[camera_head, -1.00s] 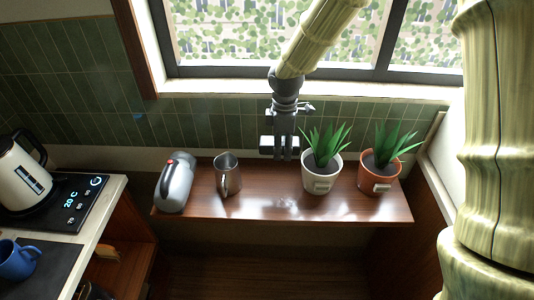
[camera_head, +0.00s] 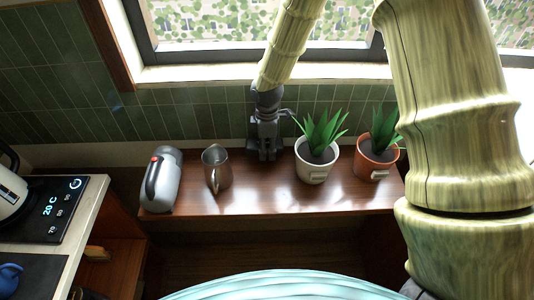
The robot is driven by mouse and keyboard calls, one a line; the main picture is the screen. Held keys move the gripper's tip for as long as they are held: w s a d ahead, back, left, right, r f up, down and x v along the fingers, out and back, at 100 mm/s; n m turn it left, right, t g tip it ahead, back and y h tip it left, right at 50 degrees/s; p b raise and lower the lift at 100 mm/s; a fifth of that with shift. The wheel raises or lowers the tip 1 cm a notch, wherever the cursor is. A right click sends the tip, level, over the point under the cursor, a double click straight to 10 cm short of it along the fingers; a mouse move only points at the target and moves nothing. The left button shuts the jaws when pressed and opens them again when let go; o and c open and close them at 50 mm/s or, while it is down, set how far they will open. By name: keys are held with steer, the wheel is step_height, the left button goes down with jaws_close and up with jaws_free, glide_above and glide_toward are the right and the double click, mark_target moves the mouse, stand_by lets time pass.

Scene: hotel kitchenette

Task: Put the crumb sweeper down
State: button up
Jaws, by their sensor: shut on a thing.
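My gripper (camera_head: 267,157) points down over the back of the brown wooden shelf, between the steel pitcher and the white plant pot. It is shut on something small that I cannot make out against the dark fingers. I cannot tell whether that is the crumb sweeper or whether it touches the shelf. A rounded grey appliance (camera_head: 166,180) with a dark handle and a red button sits at the shelf's left end, apart from my gripper. It resembles a handheld vacuum. The wooden shelf (camera_head: 262,200) runs below the window.
The steel pitcher (camera_head: 216,168) stands left of my gripper. The white pot (camera_head: 313,172) and terracotta pot (camera_head: 374,165) hold spiky plants on the right. A counter (camera_head: 85,225) with a kettle (camera_head: 10,188) and a blue mug (camera_head: 10,277) is at left. The shelf's front middle is clear.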

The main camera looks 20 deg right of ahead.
mark_target(268, 161)
steer(key=shift+s+f, duration=0.25)
steer(key=shift+f, duration=0.1)
step_height(268, 161, down, 2)
steer(key=shift+s+f+p, duration=0.15)
steer(key=shift+f+p, duration=0.05)
steer(key=shift+p, duration=0.4)
steer(key=shift+w+f, duration=0.2)
steer(key=shift+f, duration=0.15)
steer(key=shift+s+r, duration=0.15)
steer(key=shift+s, duration=0.1)
steer(key=o, duration=1.3)
steer(key=shift+w+f, duration=0.1)
steer(key=shift+f, duration=0.1)
steer(key=shift+o, duration=0.2)
steer(key=shift+r, duration=0.25)
steer(key=shift+r+b, duration=1.8)
steer(key=shift+r, duration=4.15)
